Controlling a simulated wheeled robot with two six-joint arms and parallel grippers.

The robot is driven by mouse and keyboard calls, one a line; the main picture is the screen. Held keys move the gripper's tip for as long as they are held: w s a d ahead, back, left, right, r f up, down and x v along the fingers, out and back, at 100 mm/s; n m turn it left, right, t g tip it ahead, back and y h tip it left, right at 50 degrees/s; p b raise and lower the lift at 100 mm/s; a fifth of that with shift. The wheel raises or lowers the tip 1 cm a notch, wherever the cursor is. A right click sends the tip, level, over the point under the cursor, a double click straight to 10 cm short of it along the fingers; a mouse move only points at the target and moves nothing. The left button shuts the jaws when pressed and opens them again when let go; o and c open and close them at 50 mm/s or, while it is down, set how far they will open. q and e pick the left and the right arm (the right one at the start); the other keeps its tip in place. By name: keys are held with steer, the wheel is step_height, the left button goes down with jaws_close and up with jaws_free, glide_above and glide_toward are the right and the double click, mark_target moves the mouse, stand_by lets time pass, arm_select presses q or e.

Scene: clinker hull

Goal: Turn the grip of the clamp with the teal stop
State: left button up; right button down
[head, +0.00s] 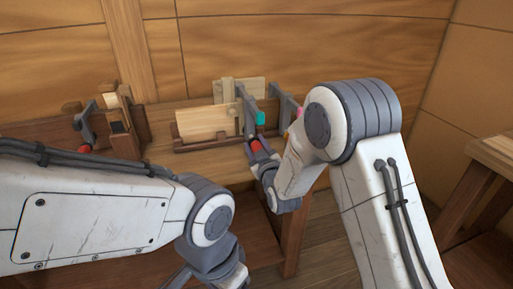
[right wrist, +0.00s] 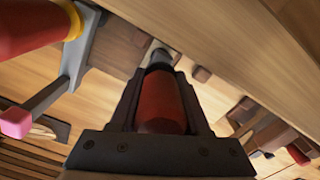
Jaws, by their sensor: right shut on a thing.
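The clamp with the teal stop (head: 261,118) has a grey metal frame (head: 249,122) and stands at the bench's front edge, against pale planks. My right gripper (head: 258,150) is shut on its red grip (head: 255,147). In the right wrist view the red grip (right wrist: 160,100) lies between the two dark fingers, in line with a grey shaft. The teal stop does not show in that view. My left gripper (head: 190,278) is at the bottom of the head view, low and apart from the bench, its fingertips cut off.
A neighbouring clamp with a pink stop (right wrist: 17,122) and a red grip with yellow collar (right wrist: 32,25) is close beside my right gripper. Another grey clamp (head: 86,120) stands at the bench's left. A wooden table (head: 492,150) is at far right.

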steer(key=shift+r, duration=0.1)
stand_by(0.4)
steer(key=shift+c, duration=1.9)
jaws_free()
steer(key=b+v, duration=0.1)
steer(key=v, duration=0.9)
steer(key=shift+s, duration=0.15)
steer(key=shift+d, duration=0.1)
